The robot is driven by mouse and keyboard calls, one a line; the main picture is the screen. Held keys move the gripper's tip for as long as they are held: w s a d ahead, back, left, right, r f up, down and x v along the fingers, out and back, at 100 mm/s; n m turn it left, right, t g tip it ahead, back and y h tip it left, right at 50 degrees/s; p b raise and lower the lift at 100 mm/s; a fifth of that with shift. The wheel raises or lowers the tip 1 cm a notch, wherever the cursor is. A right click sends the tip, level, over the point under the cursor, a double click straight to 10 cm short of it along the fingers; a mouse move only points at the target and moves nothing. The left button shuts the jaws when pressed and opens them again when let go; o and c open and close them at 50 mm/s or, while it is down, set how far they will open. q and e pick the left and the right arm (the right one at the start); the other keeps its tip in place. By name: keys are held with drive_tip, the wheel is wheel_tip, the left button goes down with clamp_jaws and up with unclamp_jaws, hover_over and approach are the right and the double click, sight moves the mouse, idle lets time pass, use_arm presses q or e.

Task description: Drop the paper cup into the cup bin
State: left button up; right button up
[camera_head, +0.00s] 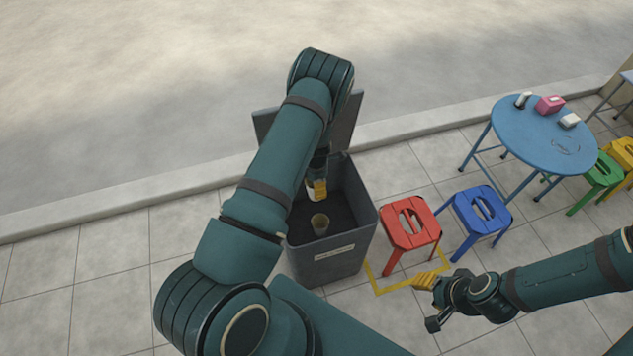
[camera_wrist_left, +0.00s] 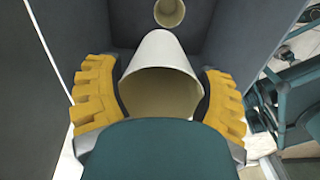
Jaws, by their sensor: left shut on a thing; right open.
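The cup bin (camera_head: 345,268) is a dark grey box with a pale label on its front and its lid (camera_head: 343,122) raised at the back. My left gripper (camera_head: 319,188) is over the bin's mouth, partly hidden by my arm. In the left wrist view, its yellow fingers are shut on a pale paper cup (camera_wrist_left: 165,52), with the dark bin walls around it. Another cup (camera_head: 320,223) is lower inside the bin; it also shows in the left wrist view (camera_wrist_left: 169,12). My right gripper (camera_head: 428,282) is open and empty, low at the right of the bin.
A red stool (camera_head: 409,222) stands close to the bin's right, with a blue stool (camera_head: 482,212) beside it. A round blue table (camera_head: 545,137) with small items stands farther right, near a green stool (camera_head: 602,172). Yellow tape (camera_head: 393,289) marks the tiled floor. The left floor is clear.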

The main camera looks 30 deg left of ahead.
use_arm(q)
drive_tip(key=shift+f+b, duration=1)
drive_tip(key=shift+f, duration=0.9)
drive_tip(key=o, duration=0.8)
drive_tip(key=shift+r, duration=0.1)
wheel_tip(320, 180, up, 12)
drive_tip(key=shift+f, duration=0.1)
